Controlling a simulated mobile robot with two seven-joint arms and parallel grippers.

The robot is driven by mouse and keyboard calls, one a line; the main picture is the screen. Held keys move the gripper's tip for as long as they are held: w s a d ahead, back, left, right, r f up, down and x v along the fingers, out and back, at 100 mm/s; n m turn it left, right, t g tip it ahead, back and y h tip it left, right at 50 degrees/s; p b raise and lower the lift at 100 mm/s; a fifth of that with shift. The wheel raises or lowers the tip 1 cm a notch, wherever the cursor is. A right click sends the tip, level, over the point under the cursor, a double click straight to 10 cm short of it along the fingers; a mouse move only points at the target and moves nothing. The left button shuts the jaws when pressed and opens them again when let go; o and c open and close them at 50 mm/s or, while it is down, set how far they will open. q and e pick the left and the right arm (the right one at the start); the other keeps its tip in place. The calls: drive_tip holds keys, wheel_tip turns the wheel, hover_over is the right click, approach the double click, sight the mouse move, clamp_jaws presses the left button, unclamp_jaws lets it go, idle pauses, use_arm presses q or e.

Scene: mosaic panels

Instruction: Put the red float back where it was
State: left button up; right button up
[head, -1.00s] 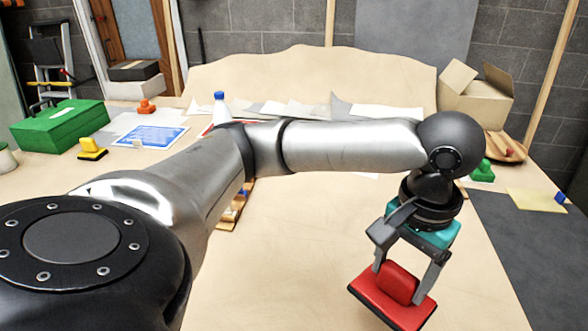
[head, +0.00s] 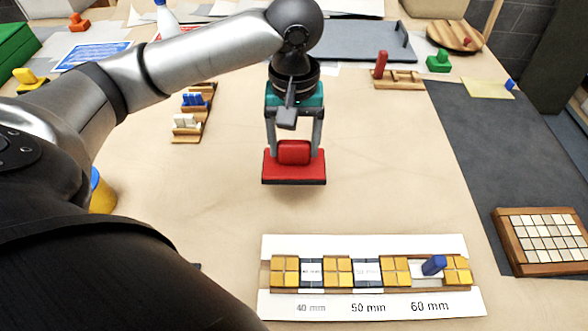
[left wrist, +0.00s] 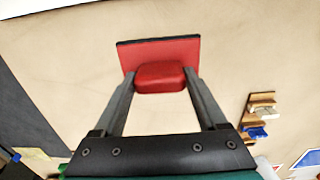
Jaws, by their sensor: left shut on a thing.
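The red float (head: 294,168) has a flat red plate with a dark underside and a red block handle on top. My left gripper (head: 294,148) is shut on the handle and holds the float above the bare middle of the table. The plate looks about level. In the left wrist view the float (left wrist: 160,58) shows with its handle between the two fingers (left wrist: 160,82). Other floats stand on the table: a green one (head: 438,62) at the back right, a yellow one (head: 28,78) and an orange one (head: 78,22) at the left. My right gripper is not in view.
A white sheet (head: 280,302) with yellow and dark tiles and a blue piece (head: 433,265) lies in front. A wooden tile panel (head: 505,240) is at the right on a dark mat (head: 470,150). Small wooden racks (head: 205,117) stand left of the float. A yellow cylinder (head: 102,192) is partly hidden.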

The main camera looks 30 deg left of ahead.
use_arm(q)
wheel_tip(320, 180, down, 9)
drive_tip(key=shift+f+b, duration=0.15)
drive_tip(key=shift+b, duration=1)
drive_tip(key=o, duration=1.1)
drive_tip(key=shift+f, duration=0.1)
drive_tip(key=shift+r, duration=0.45)
wheel_tip(320, 180, up, 11)
drive_tip(key=p, duration=0.3)
drive_tip(key=shift+r+p, duration=0.2)
drive_tip(key=shift+p, duration=0.15)
